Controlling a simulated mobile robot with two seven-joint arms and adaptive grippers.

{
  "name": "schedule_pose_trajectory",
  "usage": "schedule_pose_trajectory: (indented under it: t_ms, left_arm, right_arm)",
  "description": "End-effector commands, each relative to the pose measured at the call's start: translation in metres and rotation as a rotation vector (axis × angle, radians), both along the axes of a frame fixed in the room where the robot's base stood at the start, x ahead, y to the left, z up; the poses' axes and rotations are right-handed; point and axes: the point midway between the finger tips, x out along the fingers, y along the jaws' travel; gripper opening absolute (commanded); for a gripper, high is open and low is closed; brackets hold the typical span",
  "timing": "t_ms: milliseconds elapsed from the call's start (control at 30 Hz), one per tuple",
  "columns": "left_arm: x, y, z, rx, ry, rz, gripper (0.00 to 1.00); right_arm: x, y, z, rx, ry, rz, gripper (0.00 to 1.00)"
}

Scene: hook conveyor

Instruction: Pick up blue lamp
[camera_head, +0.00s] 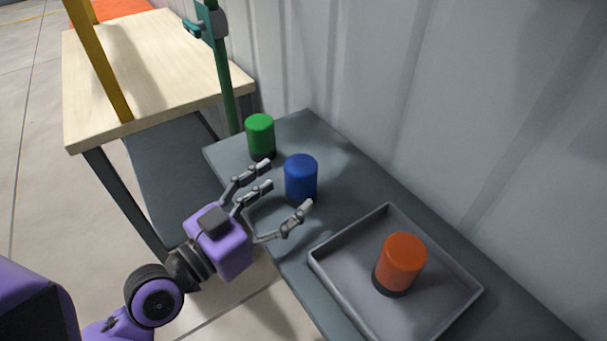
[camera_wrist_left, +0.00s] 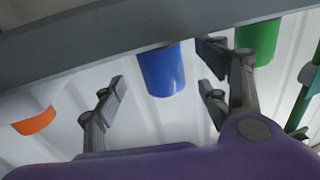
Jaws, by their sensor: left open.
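The blue lamp (camera_head: 301,178) stands upright on the grey table, between the green lamp and the tray. My left gripper (camera_head: 285,194) is open, its fingers pointing at the blue lamp from the table's front edge. In the head view one finger lies to the right of the lamp's base and two lie to its left. In the left wrist view the blue lamp (camera_wrist_left: 162,70) shows between the spread fingers (camera_wrist_left: 160,88), upside down in the picture. Whether any finger touches the lamp I cannot tell. My right gripper is in neither view.
A green lamp (camera_head: 260,135) stands close behind the blue one, near the left fingers. An orange lamp (camera_head: 402,262) stands in a grey tray (camera_head: 462,291) at right. A corrugated wall (camera_head: 440,120) runs behind the grey table (camera_head: 345,208). A wooden table (camera_head: 160,65) stands at upper left.

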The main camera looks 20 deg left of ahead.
Motion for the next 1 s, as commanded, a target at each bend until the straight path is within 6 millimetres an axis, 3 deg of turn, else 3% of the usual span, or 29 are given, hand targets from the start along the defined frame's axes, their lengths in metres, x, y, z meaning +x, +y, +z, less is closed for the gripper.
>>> schedule_pose_trajectory:
  t_ms: [333, 667, 1000]
  left_arm:
    - [0.045, -0.019, 0.005, -0.002, -0.005, 0.0, 0.68]
    - [0.05, -0.022, 0.001, 0.001, 0.0, -0.001, 0.67]
    - [0.05, -0.021, 0.001, 0.001, 0.0, -0.001, 0.22]
  right_arm:
    - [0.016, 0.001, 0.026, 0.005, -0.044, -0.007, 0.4]
    - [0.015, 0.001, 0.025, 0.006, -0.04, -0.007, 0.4]
    - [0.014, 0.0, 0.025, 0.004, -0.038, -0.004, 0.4]
